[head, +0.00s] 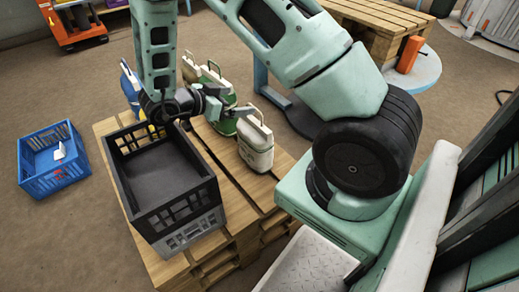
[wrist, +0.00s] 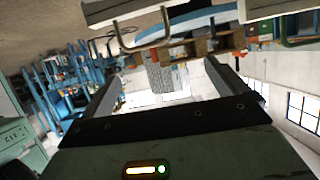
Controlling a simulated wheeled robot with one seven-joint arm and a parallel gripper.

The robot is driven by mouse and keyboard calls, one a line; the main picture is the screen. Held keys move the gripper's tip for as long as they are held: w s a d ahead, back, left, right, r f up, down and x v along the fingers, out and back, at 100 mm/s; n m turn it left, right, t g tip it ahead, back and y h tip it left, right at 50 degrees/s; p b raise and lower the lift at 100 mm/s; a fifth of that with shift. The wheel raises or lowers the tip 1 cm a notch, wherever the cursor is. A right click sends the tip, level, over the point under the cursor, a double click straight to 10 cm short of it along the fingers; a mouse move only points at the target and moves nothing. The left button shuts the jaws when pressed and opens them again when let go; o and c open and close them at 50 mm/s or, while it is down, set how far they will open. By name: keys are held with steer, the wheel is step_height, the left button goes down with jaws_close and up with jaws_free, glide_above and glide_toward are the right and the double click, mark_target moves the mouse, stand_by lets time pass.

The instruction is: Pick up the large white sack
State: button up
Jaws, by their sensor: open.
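A white sack (head: 256,150) with a grey handle on top stands upright on the wooden pallet, right of the black crate. Another pale sack with green on it (head: 226,122) stands just behind it, partly hidden by my gripper. A further whitish sack (head: 190,72) shows behind my arm. I cannot tell for sure which white sack is largest. My gripper (head: 214,98) is open and empty, beside the green-marked sack and apart from the front white one. In the wrist view, its two fingers (wrist: 172,88) are spread, and a pale handled thing (wrist: 140,22) shows at the top edge.
The black crate (head: 196,218) stands at the front of the pallet (head: 245,205), under my wrist. A blue crate (head: 28,178) lies on the floor at left. Another pallet (head: 380,18) stands at the back right.

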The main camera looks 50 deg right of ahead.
steer(key=shift+g, duration=0.3)
steer(key=s+d+f+b, duration=0.1)
steer(key=d+f+b, duration=0.1)
steer(key=s+d+f+b, duration=0.1)
steer(key=d+f+b, duration=0.1)
steer(key=d, duration=0.1)
steer(key=s+d+f+b, duration=0.1)
steer(key=d+f+b, duration=0.1)
steer(key=shift+s+d, duration=0.15)
steer(key=shift+c, duration=0.4)
steer(key=shift+r, duration=0.1)
steer(key=c, duration=2.1)
